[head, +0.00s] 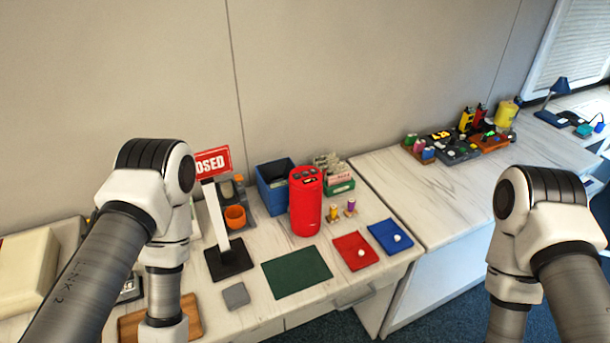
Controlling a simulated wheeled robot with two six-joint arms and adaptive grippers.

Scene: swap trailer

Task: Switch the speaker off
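A red upright cylinder (306,205), which looks like the speaker, stands on the white counter near its middle. Small dark marks or buttons show on its top; they are too small to tell whether it is on or off. My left arm comes in from the left and bends down at the counter's left part, and its gripper is below the picture's edge. My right arm comes in on the right, and its gripper is also out of the picture. Neither arm touches the red cylinder.
A blue bin (272,195) and a green card box (338,185) stand behind the cylinder. A CLOSED sign (212,161) on a black base stands left. A green mat (297,272), red mat (355,251) and blue mat (390,237) lie in front. A second counter (440,200) holds clutter.

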